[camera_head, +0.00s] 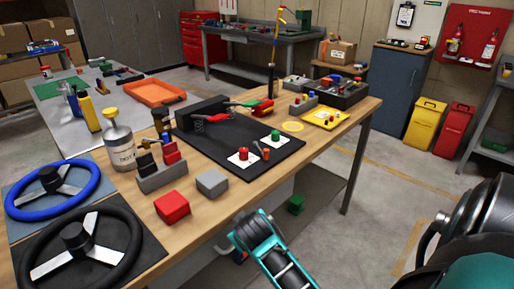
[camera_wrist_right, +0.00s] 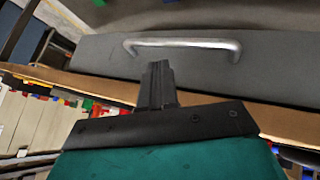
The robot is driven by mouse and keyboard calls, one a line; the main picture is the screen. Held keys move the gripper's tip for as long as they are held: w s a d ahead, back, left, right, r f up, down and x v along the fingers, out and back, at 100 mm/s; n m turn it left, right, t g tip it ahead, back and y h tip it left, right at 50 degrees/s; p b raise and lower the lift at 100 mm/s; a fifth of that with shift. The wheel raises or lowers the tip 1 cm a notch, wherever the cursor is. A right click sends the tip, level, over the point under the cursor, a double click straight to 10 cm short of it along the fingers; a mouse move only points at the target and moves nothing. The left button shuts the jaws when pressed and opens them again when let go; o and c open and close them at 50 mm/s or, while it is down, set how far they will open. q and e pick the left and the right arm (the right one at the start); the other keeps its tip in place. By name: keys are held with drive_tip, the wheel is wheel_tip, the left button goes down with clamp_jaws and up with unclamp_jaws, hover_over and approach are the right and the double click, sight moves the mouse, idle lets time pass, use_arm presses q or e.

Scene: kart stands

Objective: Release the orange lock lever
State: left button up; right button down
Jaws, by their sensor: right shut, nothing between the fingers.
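I cannot clearly identify an orange lock lever. In the head view, a red-orange lever (camera_head: 217,118) and a green lever (camera_head: 247,104) extend from a black block (camera_head: 202,107) on the dark mat. A small orange piece (camera_head: 266,154) stands near the mat's front edge. My right gripper (camera_wrist_right: 157,78) shows in the right wrist view with its black fingers together and empty. A grey panel with a silver bar handle (camera_wrist_right: 184,44) lies beyond the fingertips; they appear apart from it. My left gripper is not in view.
The wooden workbench (camera_head: 330,135) also holds two steering wheels, a metal canister (camera_head: 120,150), a red block (camera_head: 172,206), a grey block (camera_head: 212,182) and a yellow tray (camera_head: 325,117). A teal link of my arm is at the bench's front edge. Open floor lies right.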

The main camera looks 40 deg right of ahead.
drive_tip(key=w+d+r+m+g, duration=0.1)
drive_tip(key=w+d+r, duration=0.1)
drive_tip(key=w+r, duration=0.1)
drive_tip(key=w+d+r+m+g+h, duration=0.1)
drive_tip(key=w+d+r+m, duration=0.1)
drive_tip(key=r, duration=0.3)
drive_tip(key=w+d+r+m+g+h, duration=0.1)
drive_tip(key=w+d+r, duration=0.2)
drive_tip(key=w, duration=0.1)
drive_tip(key=shift+w+r+g, duration=0.25)
drive_tip(key=shift+r+g, duration=0.15)
drive_tip(key=w+r, duration=0.5)
drive_tip(key=shift+r+m, duration=0.25)
drive_tip(key=shift+m, duration=0.05)
drive_tip(key=shift+f, duration=0.1)
